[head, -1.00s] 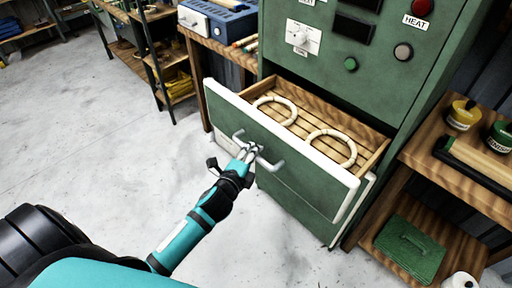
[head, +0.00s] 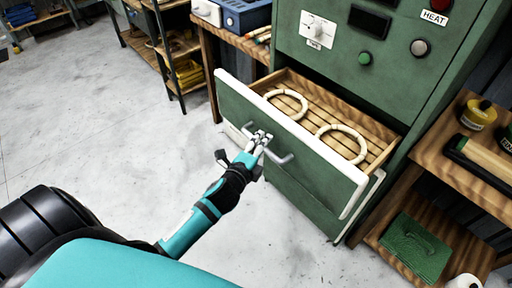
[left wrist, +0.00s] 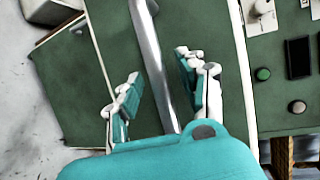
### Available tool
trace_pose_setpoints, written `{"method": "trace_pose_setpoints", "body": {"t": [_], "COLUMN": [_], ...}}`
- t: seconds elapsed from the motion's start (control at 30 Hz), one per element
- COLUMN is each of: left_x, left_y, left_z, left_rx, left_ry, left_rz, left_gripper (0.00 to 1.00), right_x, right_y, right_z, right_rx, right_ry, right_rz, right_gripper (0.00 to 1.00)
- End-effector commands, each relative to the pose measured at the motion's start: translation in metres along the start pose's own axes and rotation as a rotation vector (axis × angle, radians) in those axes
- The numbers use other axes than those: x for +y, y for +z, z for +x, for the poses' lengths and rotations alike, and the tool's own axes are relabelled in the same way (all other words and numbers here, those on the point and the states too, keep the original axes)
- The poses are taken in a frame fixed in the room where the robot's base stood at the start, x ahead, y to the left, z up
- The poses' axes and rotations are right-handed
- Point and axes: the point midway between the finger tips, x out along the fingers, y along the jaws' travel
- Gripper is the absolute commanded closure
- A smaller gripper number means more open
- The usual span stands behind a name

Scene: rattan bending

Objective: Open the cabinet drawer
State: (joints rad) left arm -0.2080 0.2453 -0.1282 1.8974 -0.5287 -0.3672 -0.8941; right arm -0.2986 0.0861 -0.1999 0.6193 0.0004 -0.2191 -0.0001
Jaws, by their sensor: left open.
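The green cabinet (head: 345,85) has its upper drawer (head: 310,150) pulled out, with a pale front rim and a slatted wooden inside. Two pale rattan rings, one left (head: 287,104) and one right (head: 341,143), lie in it. The drawer's grey bar handle (head: 281,158) is on its front. My left gripper (head: 260,138) is at the handle. In the left wrist view the bar handle (left wrist: 153,70) runs between the fingers of my open left gripper (left wrist: 157,88), with gaps on both sides. My right gripper is not in view.
A wooden shelf (head: 478,190) stands right of the cabinet, holding jars, a roller-like tool and a green case (head: 416,248). A workbench (head: 215,45) stands left of the cabinet. Grey floor (head: 95,120) is clear on the left.

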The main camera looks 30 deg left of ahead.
Motion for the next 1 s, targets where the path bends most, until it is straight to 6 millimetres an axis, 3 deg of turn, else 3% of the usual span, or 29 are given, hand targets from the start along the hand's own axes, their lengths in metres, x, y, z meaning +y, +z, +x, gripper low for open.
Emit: {"method": "trace_pose_setpoints", "body": {"t": [0.53, 0.7, 1.0], "left_x": [0.002, 0.001, 0.001], "left_y": [0.000, 0.000, 0.000], "left_z": [-0.100, -0.115, -0.117], "left_rx": [0.000, -0.001, 0.000], "left_ry": [0.004, 0.003, 0.002], "left_rz": [-0.001, -0.002, -0.001], "left_gripper": [0.60, 0.60, 0.60], "right_x": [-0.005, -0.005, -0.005], "right_y": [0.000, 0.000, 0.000], "right_z": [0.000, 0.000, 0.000], "right_rx": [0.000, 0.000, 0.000], "right_ry": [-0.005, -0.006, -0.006], "right_rz": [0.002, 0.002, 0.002], "right_gripper": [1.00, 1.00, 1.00]}}
